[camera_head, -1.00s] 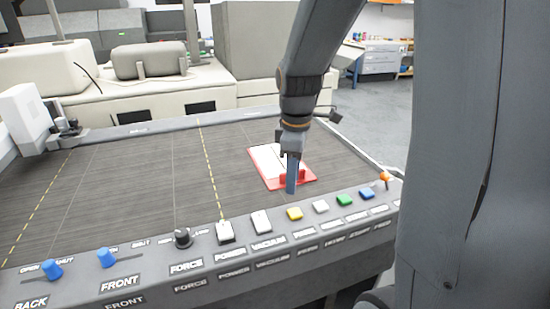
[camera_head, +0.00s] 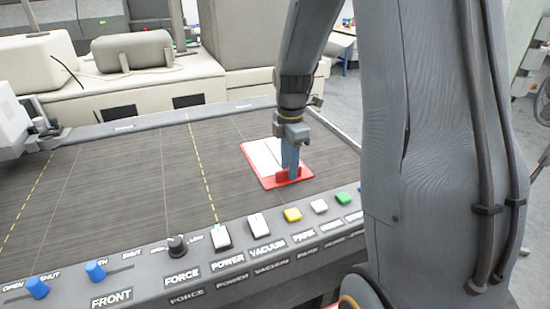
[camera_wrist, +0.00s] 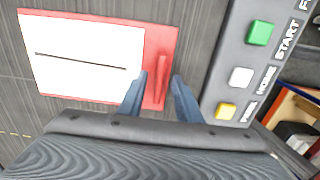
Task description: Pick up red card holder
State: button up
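The red card holder (camera_head: 296,182) lies flat on the dark cutting table, with a white sheet (camera_head: 263,156) on it. In the wrist view the holder (camera_wrist: 158,40) has a raised red ridge (camera_wrist: 161,82) near its right side. My gripper (camera_head: 290,166) points down over the holder's near end. In the wrist view its two blue fingers (camera_wrist: 157,95) are apart, with the ridge's lower end between them, nearer the left finger. I cannot tell whether a finger touches it.
A control panel edge with a yellow button (camera_head: 292,215), a white button (camera_head: 319,206) and a green button (camera_head: 343,198) runs along the table's front, close to the holder. The table surface (camera_head: 120,180) to the left is clear.

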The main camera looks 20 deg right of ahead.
jog(key=shift+f, duration=0.95)
grip_shut()
jog(key=shift+r, duration=0.1)
